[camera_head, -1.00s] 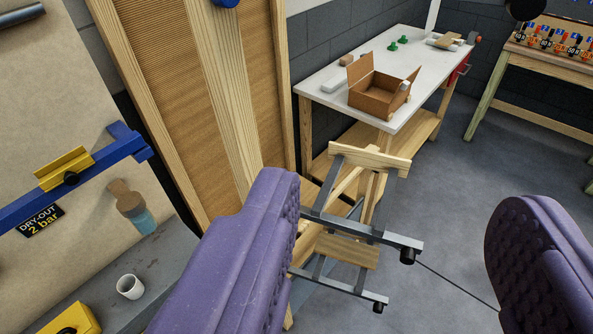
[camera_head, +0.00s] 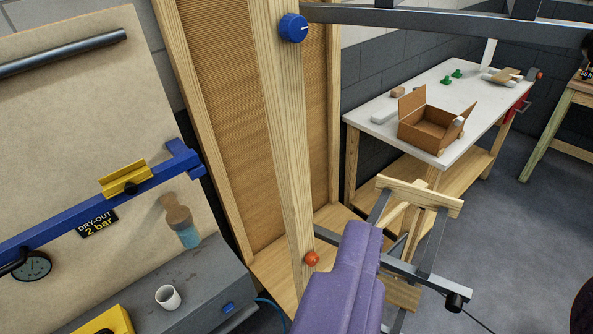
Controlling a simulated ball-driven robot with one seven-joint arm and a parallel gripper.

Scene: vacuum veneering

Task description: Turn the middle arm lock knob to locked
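A blue round knob (camera_head: 293,28) with a pale pointer line sits high on a wooden upright (camera_head: 283,130). A smaller orange-red knob (camera_head: 312,258) sits low on the same upright. I cannot tell from labels which is the middle arm lock knob. My gripper (camera_head: 470,300) has two purple ribbed fingers spread wide apart, with nothing held between them. The left finger is in front of the lower upright, just right of the orange-red knob and below the blue knob. The right finger shows only as a sliver at the lower right edge.
Grey metal arms with a wooden crosspiece (camera_head: 420,195) stand behind the left finger; another grey bar (camera_head: 430,15) crosses the top right. A white-topped table (camera_head: 385,128) holds an open cardboard box (camera_head: 430,128). A blue clamp bar (camera_head: 60,228) and white cup (camera_head: 168,297) are left.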

